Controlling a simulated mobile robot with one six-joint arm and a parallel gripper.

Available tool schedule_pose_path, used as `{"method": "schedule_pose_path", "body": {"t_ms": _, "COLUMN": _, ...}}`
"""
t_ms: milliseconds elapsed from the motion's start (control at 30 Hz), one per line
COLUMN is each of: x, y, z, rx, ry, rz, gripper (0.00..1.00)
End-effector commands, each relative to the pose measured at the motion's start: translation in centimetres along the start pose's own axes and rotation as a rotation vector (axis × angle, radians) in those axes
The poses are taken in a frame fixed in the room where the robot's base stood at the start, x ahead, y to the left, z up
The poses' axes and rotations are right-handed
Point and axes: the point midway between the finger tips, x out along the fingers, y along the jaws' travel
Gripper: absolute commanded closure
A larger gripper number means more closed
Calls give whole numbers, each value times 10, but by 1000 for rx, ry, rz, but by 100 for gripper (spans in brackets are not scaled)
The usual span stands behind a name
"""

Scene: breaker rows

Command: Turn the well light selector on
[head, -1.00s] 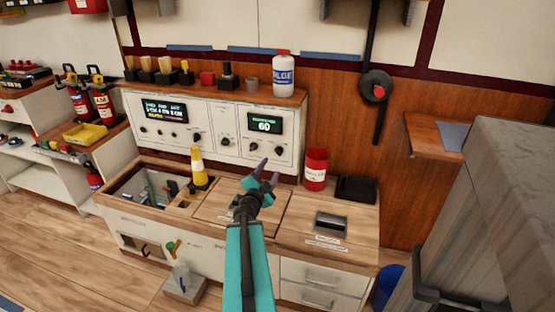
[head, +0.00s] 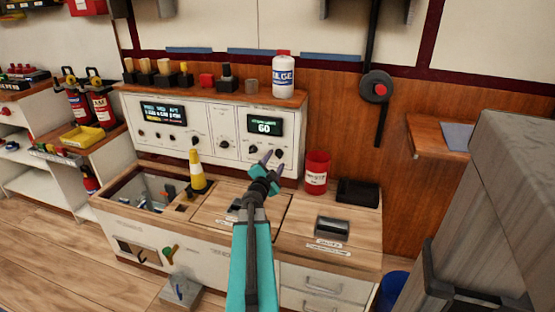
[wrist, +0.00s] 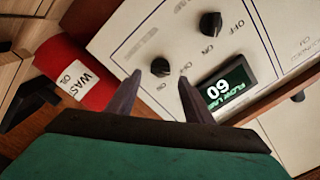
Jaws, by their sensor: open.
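The white control panel (head: 225,143) stands at the back of the bench, with a lit display reading 60 (head: 265,126) on its right part. Below the display are two black knobs; I cannot read which is the well light selector. In the wrist view one knob (wrist: 160,67) lies between my fingertips in the picture, and the other knob (wrist: 210,24), with OFF and ON lettering, lies beyond. My gripper (head: 273,160) is open and empty in front of the panel's lower right. It also shows in the wrist view (wrist: 159,78). Contact with the knob is not visible.
A red can (head: 317,172) stands close right of the panel. A white bottle (head: 283,75) stands on the ledge above. A black tray (head: 357,191) lies at the right.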

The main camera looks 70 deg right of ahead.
Motion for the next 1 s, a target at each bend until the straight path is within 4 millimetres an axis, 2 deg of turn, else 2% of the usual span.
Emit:
{"method": "schedule_pose_path", "body": {"t_ms": 200, "x": 22, "y": 1, "z": 1, "rx": 1, "ry": 1, "rz": 0, "gripper": 53}}
{"method": "schedule_pose_path", "body": {"t_ms": 400, "x": 35, "y": 0, "z": 1, "rx": 0, "ry": 0, "rz": -1, "gripper": 53}}
{"method": "schedule_pose_path", "body": {"t_ms": 867, "x": 39, "y": 0, "z": 0, "rx": 0, "ry": 0, "rz": 0, "gripper": 53}}
{"method": "schedule_pose_path", "body": {"t_ms": 1000, "x": 39, "y": 0, "z": 0, "rx": 0, "ry": 0, "rz": 0, "gripper": 76}}
